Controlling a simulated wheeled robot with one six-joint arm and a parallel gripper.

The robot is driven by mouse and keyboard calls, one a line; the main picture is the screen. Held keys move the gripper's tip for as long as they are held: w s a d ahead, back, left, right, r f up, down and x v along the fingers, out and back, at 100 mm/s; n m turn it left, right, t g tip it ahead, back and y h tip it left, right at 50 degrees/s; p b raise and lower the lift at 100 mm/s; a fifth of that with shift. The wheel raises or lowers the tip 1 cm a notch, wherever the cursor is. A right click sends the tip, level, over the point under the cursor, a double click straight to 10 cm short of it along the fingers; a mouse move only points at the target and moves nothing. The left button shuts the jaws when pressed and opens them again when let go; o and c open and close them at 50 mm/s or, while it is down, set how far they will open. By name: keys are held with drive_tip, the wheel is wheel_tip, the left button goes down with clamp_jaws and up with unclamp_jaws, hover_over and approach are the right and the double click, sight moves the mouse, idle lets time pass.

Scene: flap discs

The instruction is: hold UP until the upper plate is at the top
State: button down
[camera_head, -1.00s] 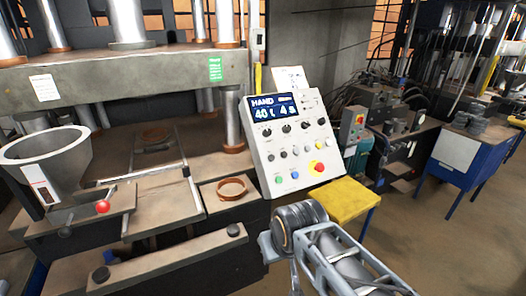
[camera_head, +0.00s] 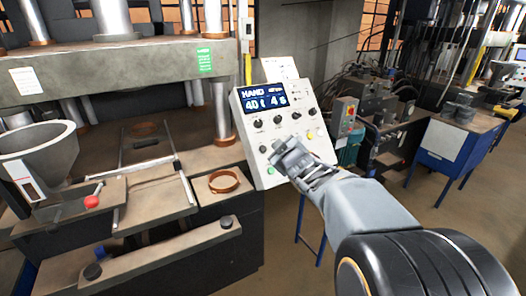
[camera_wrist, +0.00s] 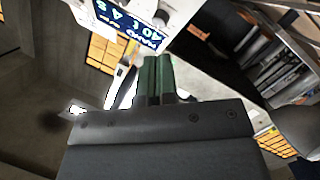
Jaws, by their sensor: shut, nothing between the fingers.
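The press's upper plate (camera_head: 120,68) is a thick grey slab at the upper left, on silver columns, well above the lower bed (camera_head: 165,150). The white sloped control panel (camera_head: 243,117) stands to its right; its display (camera_head: 265,103) reads HAND, 40 t, 4 s. My gripper (camera_head: 281,150) is shut and empty, in front of the panel's lower half, covering some buttons. A green button (camera_head: 270,170) shows just left of it. Button labels are too small to read. In the wrist view my gripper's closed fingers (camera_wrist: 156,68) point toward the panel; contact cannot be told.
A grey funnel (camera_head: 38,150) and a red knob (camera_head: 91,202) sit on the press's left side. A copper-coloured ring (camera_head: 223,181) lies on a ledge left of the panel. A blue cabinet (camera_head: 445,150) stands at the right, with open floor before it.

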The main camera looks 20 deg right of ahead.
sight(263, 149)
drive_tip(key=shift+w+d+n+t+y, duration=0.1)
drive_tip(key=shift+w+n+t+y, duration=0.4)
drive_tip(key=shift+n+y, duration=0.65)
drive_tip(key=shift+w+d+n+t+y, duration=0.15)
drive_tip(key=shift+w+n+t+y, duration=0.15)
drive_tip(key=shift+w+n+y, duration=0.6)
drive_tip(key=shift+w+d+n+t+y, duration=0.1)
drive_tip(key=shift+w+n+t+y, duration=0.25)
drive_tip(key=shift+n+y, duration=1)
drive_tip(key=shift+s+r, duration=0.1)
drive_tip(key=w+f+b, duration=0.2)
drive_tip(key=w+f, duration=0.1)
drive_tip(key=w+f+b, duration=0.1)
drive_tip(key=w+f, duration=0.1)
drive_tip(key=shift+w+a, duration=0.2)
drive_tip(key=shift+a, duration=0.1)
drive_tip(key=shift+w+a+f+b, duration=0.1)
drive_tip(key=shift+w+f+b, duration=0.25)
drive_tip(key=shift+w+b, duration=0.25)
drive_tip(key=shift+w+f, duration=0.1)
drive_tip(key=shift+w, duration=0.05)
